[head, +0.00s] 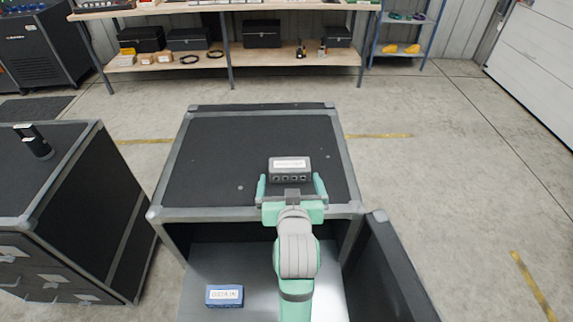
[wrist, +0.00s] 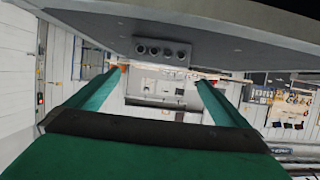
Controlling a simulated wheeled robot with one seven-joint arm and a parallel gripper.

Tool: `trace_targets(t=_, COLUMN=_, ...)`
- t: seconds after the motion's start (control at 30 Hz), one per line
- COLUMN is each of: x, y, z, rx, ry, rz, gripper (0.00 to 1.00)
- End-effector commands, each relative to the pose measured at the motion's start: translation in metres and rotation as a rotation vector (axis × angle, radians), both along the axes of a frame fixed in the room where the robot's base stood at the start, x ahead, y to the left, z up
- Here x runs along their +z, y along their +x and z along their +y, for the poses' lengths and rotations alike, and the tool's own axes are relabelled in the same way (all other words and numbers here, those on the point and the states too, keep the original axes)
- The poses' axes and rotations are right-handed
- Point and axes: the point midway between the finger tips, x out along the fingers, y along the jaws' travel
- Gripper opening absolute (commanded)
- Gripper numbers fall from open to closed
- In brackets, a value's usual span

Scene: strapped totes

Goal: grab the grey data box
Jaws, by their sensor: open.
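A small grey box (head: 289,170) with a white label on top and round ports on its near face sits on the black case (head: 225,150), near its front edge. The label is too small to read surely. My gripper (head: 291,179) is open at the box's near side, with one green finger to each side of it. In the wrist view the picture is upside down; the grey box (wrist: 161,51) shows centred ahead, between and just beyond the fingertips (wrist: 160,72). I cannot tell whether the fingers overlap its sides. There is a gap at each side.
A blue labelled box (head: 224,296) lies inside the case's open front compartment, below my arm. The open door (head: 390,270) stands at the right. A second black case (head: 75,200) with a dark upright object (head: 35,142) stands left. A workbench (head: 230,78) stands behind.

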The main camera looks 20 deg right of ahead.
Motion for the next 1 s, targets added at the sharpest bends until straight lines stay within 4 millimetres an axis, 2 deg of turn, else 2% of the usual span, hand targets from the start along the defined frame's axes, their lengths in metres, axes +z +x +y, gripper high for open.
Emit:
trace_targets(t=0.3, x=-0.014, y=0.038, z=-0.014, rx=-0.004, ry=0.0, rz=0.002, gripper=1.0)
trace_targets(t=0.57, x=-0.02, y=0.054, z=-0.019, rx=-0.004, ry=0.0, rz=0.001, gripper=1.0)
trace_targets(t=0.8, x=-0.032, y=0.083, z=-0.025, rx=-0.001, ry=0.0, rz=0.002, gripper=1.0)
trace_targets(t=1.0, x=-0.037, y=0.095, z=-0.029, rx=-0.001, ry=0.0, rz=0.001, gripper=1.0)
